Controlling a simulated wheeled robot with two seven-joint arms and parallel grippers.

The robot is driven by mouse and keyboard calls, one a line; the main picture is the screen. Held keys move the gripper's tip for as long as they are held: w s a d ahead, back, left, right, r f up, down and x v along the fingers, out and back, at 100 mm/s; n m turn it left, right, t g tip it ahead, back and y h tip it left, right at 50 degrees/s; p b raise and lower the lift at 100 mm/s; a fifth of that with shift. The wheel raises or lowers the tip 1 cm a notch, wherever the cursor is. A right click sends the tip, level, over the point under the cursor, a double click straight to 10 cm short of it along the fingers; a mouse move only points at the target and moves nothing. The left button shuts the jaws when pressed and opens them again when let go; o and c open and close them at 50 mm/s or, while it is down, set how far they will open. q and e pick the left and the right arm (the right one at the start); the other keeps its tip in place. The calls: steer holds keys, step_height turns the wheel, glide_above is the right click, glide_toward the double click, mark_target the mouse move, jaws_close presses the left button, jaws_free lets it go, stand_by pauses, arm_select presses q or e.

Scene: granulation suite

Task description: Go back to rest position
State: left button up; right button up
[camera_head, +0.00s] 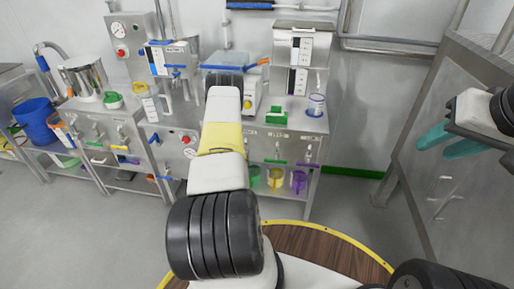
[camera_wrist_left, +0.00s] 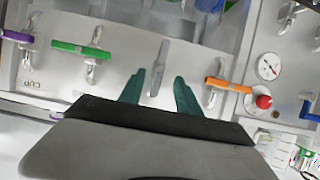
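My left arm reaches forward over the bench in the head view. Its gripper (camera_head: 224,82) is seen from behind there, with its fingertips hidden. In the left wrist view the two teal fingers of my left gripper (camera_wrist_left: 158,90) stand apart. A bare metal lever (camera_wrist_left: 160,70) shows in line with the gap; I cannot tell whether the fingers touch it. My right gripper (camera_head: 450,142) is at the right of the head view, raised, with its two teal fingers apart and nothing visible between them.
A steel bench (camera_head: 290,125) carries instruments and valves. Green (camera_wrist_left: 80,49), orange (camera_wrist_left: 228,85) and purple (camera_wrist_left: 17,36) handles lie around my left gripper. A steel cabinet (camera_head: 440,190) stands close to my right gripper. A blue bucket (camera_head: 38,120) is far left. Grey floor (camera_head: 95,240) is clear.

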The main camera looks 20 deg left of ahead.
arm_select(q)
steer(key=w+d+r+g, duration=0.1)
steer(key=w+d+r, duration=0.1)
steer(key=r, duration=0.6)
steer(key=w+d+r, duration=0.1)
steer(key=w+r, duration=0.2)
steer(key=r, duration=0.6)
steer(key=w+d+r+g, duration=0.1)
steer(key=w+d+r, duration=0.1)
steer(key=r, duration=0.6)
steer(key=s+d+r+g+h, duration=0.1)
steer(key=s+d+r, duration=0.3)
steer(key=r, duration=0.3)
steer(key=s+d+r+g+h, duration=0.1)
steer(key=s+d+r, duration=0.2)
steer(key=d+r, duration=0.35)
steer(key=s+d+r+m+g+h, duration=0.1)
steer(key=s+d+r, duration=0.2)
steer(key=s, duration=0.6)
steer(key=s+d+r+m+g+h, duration=0.1)
steer(key=s+d+r, duration=0.3)
steer(key=s, duration=0.5)
steer(key=s+d+r+m+h, duration=0.1)
steer(key=s+d+r, duration=0.2)
steer(key=s, duration=0.6)
steer(key=shift+s+d+r+g, duration=0.2)
steer(key=shift+s+r+g, duration=0.05)
steer(key=shift+r+g, duration=0.2)
